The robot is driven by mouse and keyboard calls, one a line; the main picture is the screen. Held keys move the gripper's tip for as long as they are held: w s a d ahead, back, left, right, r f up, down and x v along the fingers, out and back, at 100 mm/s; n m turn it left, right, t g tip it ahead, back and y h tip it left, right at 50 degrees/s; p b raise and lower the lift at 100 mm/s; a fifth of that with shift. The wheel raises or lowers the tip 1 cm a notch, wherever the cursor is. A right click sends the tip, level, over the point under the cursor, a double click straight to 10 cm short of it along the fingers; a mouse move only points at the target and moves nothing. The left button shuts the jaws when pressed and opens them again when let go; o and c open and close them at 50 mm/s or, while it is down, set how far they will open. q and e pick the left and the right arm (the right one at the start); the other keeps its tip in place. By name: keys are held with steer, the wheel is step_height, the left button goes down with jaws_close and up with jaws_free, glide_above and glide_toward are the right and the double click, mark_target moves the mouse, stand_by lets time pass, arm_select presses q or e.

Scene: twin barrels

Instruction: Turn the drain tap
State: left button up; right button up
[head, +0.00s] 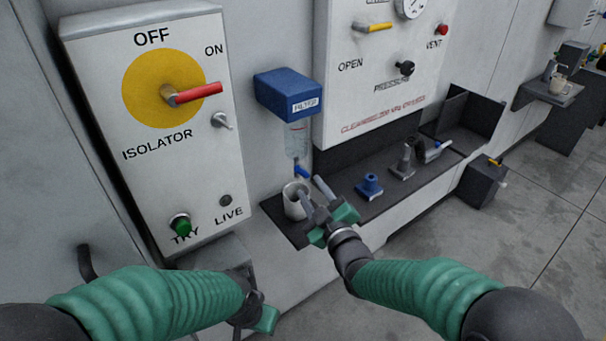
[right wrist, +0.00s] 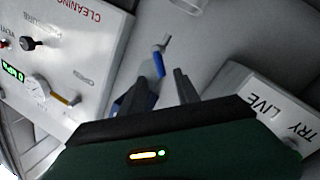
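The blue drain tap (head: 302,171) hangs under the clear bowl (head: 297,140) of the blue filter housing (head: 288,92). In the right wrist view the blue tap (right wrist: 158,63) shows just beyond the fingertips, roughly in line with the gap between them. My right gripper (head: 311,186) is open, just below and in front of the tap, with no clear contact; it also shows in the right wrist view (right wrist: 165,78). My left gripper (head: 262,314) is low in the head view, partly hidden by its arm, away from the tap.
A white cup (head: 293,204) stands on the dark shelf (head: 375,205) beside my right gripper's fingers. A blue fitting (head: 369,186) and grey parts stand farther right. The isolator box (head: 150,130) with a red handle is on the left.

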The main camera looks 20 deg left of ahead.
mark_target(302, 174)
steer(key=x, duration=0.6)
steer(key=shift+a+f, duration=0.1)
steer(key=shift+f, duration=0.1)
steer(key=shift+w, duration=0.45)
steer(key=shift+s+r, duration=0.1)
steer(key=shift+s, duration=0.05)
steer(key=shift+a, duration=0.1)
jaws_close()
